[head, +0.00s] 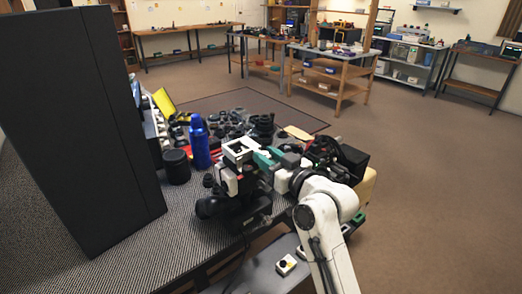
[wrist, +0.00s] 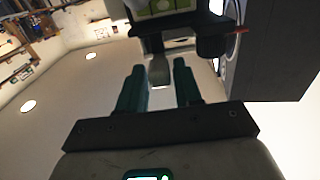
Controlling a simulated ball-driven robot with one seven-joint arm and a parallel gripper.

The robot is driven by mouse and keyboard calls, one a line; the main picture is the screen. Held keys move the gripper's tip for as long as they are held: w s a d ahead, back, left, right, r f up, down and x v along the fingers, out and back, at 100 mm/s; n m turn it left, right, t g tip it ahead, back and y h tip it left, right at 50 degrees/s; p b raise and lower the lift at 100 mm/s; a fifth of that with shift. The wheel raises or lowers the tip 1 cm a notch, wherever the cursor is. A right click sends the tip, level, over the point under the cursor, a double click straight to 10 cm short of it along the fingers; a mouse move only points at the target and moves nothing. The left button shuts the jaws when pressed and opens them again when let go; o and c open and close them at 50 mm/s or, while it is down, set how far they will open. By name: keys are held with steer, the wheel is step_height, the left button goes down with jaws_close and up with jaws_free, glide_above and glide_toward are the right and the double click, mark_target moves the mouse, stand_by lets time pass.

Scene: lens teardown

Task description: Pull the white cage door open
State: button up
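A white square frame (head: 239,147), which looks like the cage door, stands on a dark device at the table's near edge in the head view. My gripper (head: 262,158) reaches it from the right, with its teal fingers close to the frame's right side. In the wrist view, the teal fingers of my gripper (wrist: 160,74) stand apart. A dark body (wrist: 180,22) is above the tab. Whether the tab belongs to the door cannot be told.
A blue bottle (head: 199,143) and a black jar (head: 176,166) stand left of the frame. A tall dark panel (head: 75,125) rises at the left. Several dark lens parts (head: 240,122) crowd the table behind. Open floor (head: 430,150) lies to the right.

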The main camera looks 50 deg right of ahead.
mark_target(254, 149)
steer(key=shift+x, duration=1.45)
jaws_close()
